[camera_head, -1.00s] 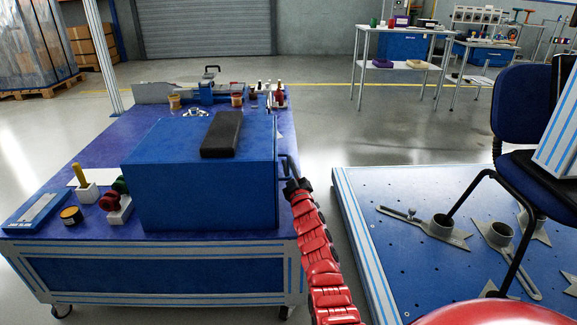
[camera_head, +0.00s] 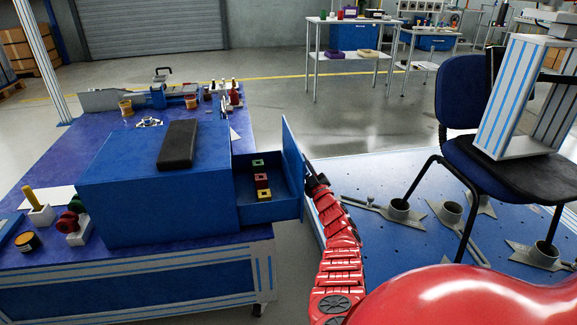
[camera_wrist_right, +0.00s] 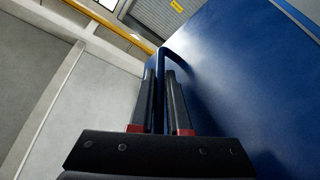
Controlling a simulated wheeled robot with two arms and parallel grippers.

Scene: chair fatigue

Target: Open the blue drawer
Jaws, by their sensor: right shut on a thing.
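The blue drawer (camera_head: 243,206) stands pulled out of the right side of the blue cabinet (camera_head: 130,190) on the worktable. Inside lie a green (camera_head: 258,162), a red (camera_head: 262,181) and a yellow block (camera_head: 265,195). My right gripper (camera_head: 313,176) is at the outer face of the drawer front (camera_head: 292,165). In the right wrist view my right gripper (camera_wrist_right: 161,85) is shut on the dark drawer handle (camera_wrist_right: 163,60), which runs between its fingers beside the blue panel. My left gripper is not in view.
A black block (camera_head: 178,144) lies on the cabinet. Right of the table is a low blue perforated platform (camera_head: 350,180) with metal brackets and an office chair (camera_head: 465,100). Open floor lies behind, between the table and the far workbench (camera_head: 350,52).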

